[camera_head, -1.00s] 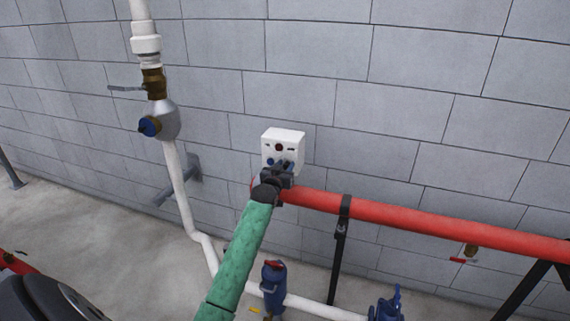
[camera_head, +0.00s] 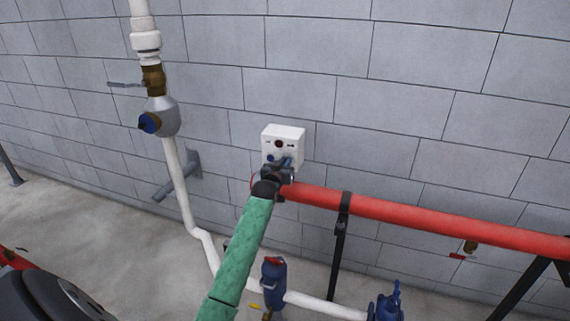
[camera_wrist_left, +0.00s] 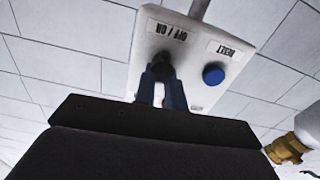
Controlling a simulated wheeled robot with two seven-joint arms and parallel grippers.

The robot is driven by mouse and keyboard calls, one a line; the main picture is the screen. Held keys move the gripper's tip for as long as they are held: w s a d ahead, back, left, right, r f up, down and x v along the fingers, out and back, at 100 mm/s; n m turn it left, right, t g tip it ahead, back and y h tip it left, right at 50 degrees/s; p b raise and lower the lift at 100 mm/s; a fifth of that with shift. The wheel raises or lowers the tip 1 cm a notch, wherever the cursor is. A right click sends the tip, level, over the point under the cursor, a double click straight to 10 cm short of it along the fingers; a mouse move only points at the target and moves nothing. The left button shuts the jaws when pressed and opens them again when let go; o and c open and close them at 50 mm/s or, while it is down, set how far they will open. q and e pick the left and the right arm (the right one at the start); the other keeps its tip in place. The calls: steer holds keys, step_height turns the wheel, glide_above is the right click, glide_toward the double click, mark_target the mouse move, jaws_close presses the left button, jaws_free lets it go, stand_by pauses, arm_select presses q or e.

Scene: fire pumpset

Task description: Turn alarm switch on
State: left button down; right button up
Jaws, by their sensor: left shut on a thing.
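The white alarm box (camera_head: 285,141) is on the grey block wall, with a dark red light on its upper front. In the left wrist view the box (camera_wrist_left: 203,62) appears upside down, with an "OFF / ON" label above a dark switch (camera_wrist_left: 164,60) and a blue reset button (camera_wrist_left: 213,75). My left gripper (camera_head: 284,163) is at the box's lower front. In the wrist view its blue fingers (camera_wrist_left: 162,88) are shut on the dark switch. The exact switch angle is partly hidden by the fingers. My right gripper is not in view.
A red pipe (camera_head: 430,222) runs to the right just below the box, on black supports. A white pipe with a brass valve (camera_head: 153,82) stands to the left. Blue valves (camera_head: 274,284) are low in front. Wall around the box is clear.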

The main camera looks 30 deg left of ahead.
arm_select(q)
steer(key=n, duration=1.1)
steer(key=shift+s+a+f, duration=0.1)
steer(key=shift+a+f, duration=0.05)
steer(key=shift+a, duration=0.25)
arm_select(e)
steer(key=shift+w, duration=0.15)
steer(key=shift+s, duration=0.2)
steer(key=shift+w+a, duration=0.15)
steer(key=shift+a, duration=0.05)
arm_select(q)
steer(key=c, duration=1.5)
jaws_free()
steer(key=shift+f, duration=0.1)
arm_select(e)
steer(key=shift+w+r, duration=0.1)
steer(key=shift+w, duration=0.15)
